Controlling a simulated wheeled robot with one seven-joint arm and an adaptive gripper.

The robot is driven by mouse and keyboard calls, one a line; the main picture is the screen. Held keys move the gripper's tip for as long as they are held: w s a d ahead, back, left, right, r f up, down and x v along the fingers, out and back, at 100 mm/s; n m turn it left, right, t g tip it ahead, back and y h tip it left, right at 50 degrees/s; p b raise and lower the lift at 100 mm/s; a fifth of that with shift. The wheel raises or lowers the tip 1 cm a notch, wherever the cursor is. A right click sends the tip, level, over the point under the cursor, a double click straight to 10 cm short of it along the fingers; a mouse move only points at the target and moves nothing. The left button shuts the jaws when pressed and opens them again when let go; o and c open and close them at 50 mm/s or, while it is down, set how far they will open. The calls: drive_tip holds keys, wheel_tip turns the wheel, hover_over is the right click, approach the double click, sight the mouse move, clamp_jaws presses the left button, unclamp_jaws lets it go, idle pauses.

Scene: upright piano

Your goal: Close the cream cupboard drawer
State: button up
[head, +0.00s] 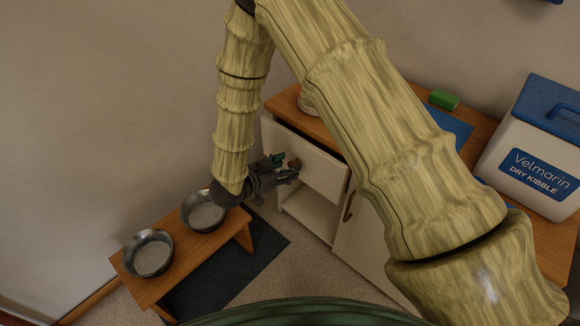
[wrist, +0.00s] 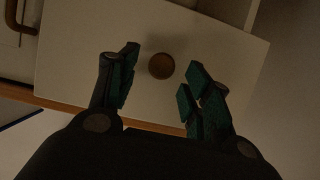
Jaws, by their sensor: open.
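The cream drawer front (head: 318,172) stands out from the cupboard below its wooden top, so the drawer is partly open. Its round brown knob (head: 294,164) shows in the head view. In the wrist view the drawer front (wrist: 215,60) fills the middle, with the knob (wrist: 161,66) between the fingertips. My gripper (head: 286,172) is open in front of the drawer front. The fingers of my gripper (wrist: 160,88) lie on either side of the knob with gaps to both. Whether they touch the drawer front cannot be told.
A wooden stand (head: 190,252) with two metal bowls (head: 149,255) (head: 204,213) is at lower left, near my gripper. The cupboard door (head: 362,240) below has a curved handle. A kibble bin (head: 526,150) and a green block (head: 444,99) stand on the cupboard top (head: 285,105). My arm hides part of the cupboard.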

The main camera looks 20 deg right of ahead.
drive_tip(key=shift+x, duration=1.25)
clamp_jaws()
